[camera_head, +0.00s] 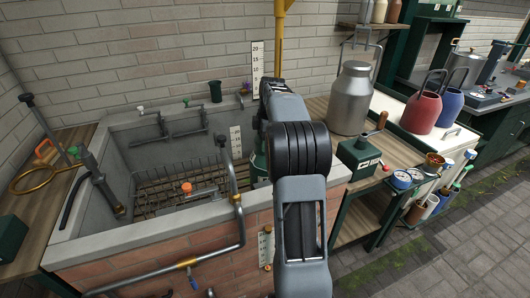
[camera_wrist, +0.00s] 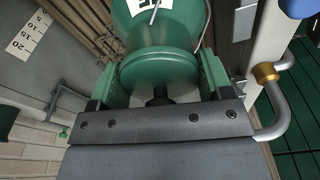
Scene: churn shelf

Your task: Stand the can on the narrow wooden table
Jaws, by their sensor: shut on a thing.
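The can is green and rounded with a white label; in the wrist view the can (camera_wrist: 165,38) fills the top middle. My gripper (camera_wrist: 158,76) is shut on it, one finger on each side. In the head view a strip of green, likely the can (camera_head: 258,162), shows beside my arm over the right side of the sink; my arm hides the rest and the fingers. A narrow wooden table (camera_head: 405,152) with dark green legs stands right of the sink. A large metal milk can and a green box with a crank are on it.
The sink (camera_head: 95,250) has a grey rim, a wire rack (camera_head: 180,185) and a curved pipe (camera_head: 235,190) near my arm. The milk can (camera_head: 350,98) and crank box (camera_head: 357,158) crowd the table. Red and blue jugs (camera_head: 421,112) stand behind it. Paved floor (camera_head: 460,240) is free at right.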

